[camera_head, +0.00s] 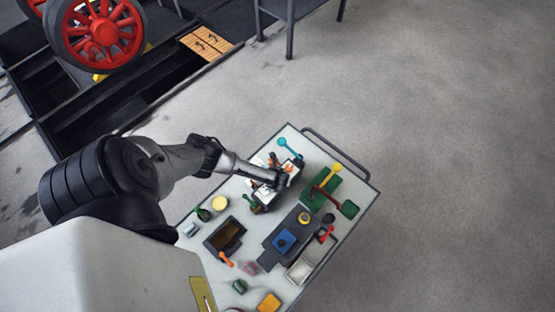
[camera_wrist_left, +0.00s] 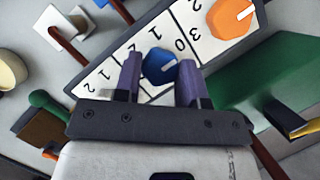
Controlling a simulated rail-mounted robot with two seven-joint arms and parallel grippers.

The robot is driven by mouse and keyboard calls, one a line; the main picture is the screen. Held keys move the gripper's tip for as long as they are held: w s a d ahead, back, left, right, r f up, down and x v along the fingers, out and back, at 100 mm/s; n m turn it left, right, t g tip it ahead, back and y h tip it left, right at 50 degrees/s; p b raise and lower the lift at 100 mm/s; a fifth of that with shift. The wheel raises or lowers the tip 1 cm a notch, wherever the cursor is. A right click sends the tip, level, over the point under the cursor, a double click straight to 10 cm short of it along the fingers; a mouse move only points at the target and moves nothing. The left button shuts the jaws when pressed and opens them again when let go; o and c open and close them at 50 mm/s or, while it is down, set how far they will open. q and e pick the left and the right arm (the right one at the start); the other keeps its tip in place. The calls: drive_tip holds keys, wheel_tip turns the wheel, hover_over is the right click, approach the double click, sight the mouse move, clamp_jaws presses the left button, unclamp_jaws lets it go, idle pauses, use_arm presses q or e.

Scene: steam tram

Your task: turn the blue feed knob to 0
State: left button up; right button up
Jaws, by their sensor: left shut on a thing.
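The blue feed knob (camera_wrist_left: 158,66) sits on a white dial panel (camera_wrist_left: 205,55) with black digits, seen upside down in the left wrist view. My left gripper (camera_wrist_left: 159,80) has one purple finger on each side of the knob and is shut on it. A short pale mark shows on the knob, but which digit it points to is unclear. In the head view my left gripper (camera_head: 278,182) is over the panel (camera_head: 264,197) and hides the blue knob. My right gripper is not in view.
An orange knob (camera_wrist_left: 232,17) with a white pointer is beside the blue one. A green block (camera_wrist_left: 265,75) lies close by on the right in the wrist view. The bench (camera_head: 335,235) also holds a yellow-knobbed lever (camera_head: 336,168), a cyan-ended lever (camera_head: 283,142) and a dark tray (camera_head: 210,243).

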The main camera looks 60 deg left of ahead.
use_arm(q)
drive_tip(key=o, duration=0.9)
drive_tip(key=p+v, duration=0.4)
drive_tip(key=v, duration=0.9)
drive_tip(key=shift+s+d+r, duration=0.1)
drive_tip(key=shift+s+r, duration=0.05)
drive_tip(key=shift+r, duration=0.2)
